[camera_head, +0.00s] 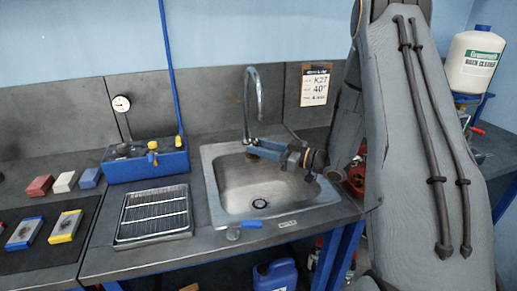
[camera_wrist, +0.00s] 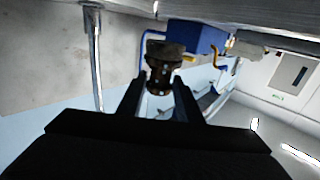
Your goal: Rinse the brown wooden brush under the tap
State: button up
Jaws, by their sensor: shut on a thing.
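The steel sink (camera_head: 222,190) is set in the bench, with a chrome gooseneck tap (camera_head: 247,95) rising behind it. My gripper (camera_head: 262,148) reaches in from the right over the back of the basin, near and below the tap's spout. It is shut on the brown wooden brush, whose dark brown, knob-like body (camera_wrist: 160,68) shows between the fingers in the wrist view. In the head view only a small brown part of the brush (camera_head: 252,156) shows at the fingertips. A chrome post, probably the tap (camera_wrist: 94,50), stands left of the brush in the wrist view. No water stream is visible.
A blue-handled lever (camera_head: 243,226) sits at the sink's front edge. Left of the sink are a wire drying rack (camera_head: 153,214) and a blue box (camera_head: 150,168) with a tall blue pole. Several coloured blocks (camera_head: 64,181) lie farther left. The basin floor is clear.

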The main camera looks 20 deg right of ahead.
aim_at(248, 159)
jog(key=shift+s+d, duration=0.1)
jog(key=shift+s, duration=0.05)
dwell(0.4)
jog(key=shift+s+d, duration=0.25)
jog(key=shift+s, duration=0.1)
jog(key=shift+w+a, duration=0.1)
jog(key=shift+w, duration=0.05)
jog(key=shift+w+a, duration=0.25)
jog(key=shift+w, duration=0.1)
jog(key=shift+s+d+p, duration=0.1)
jog(key=shift+s+p, duration=0.05)
jog(key=shift+p, duration=0.15)
jog(key=shift+s+d, duration=0.25)
jog(key=shift+s, duration=0.1)
dwell(0.4)
jog(key=shift+s+a+p, duration=0.7)
jog(key=shift+s+a, duration=0.55)
jog(key=shift+a, duration=0.3)
jog(key=shift+s+a+p, duration=0.65)
jog(key=shift+s+a, duration=0.6)
jog(key=shift+a, duration=0.3)
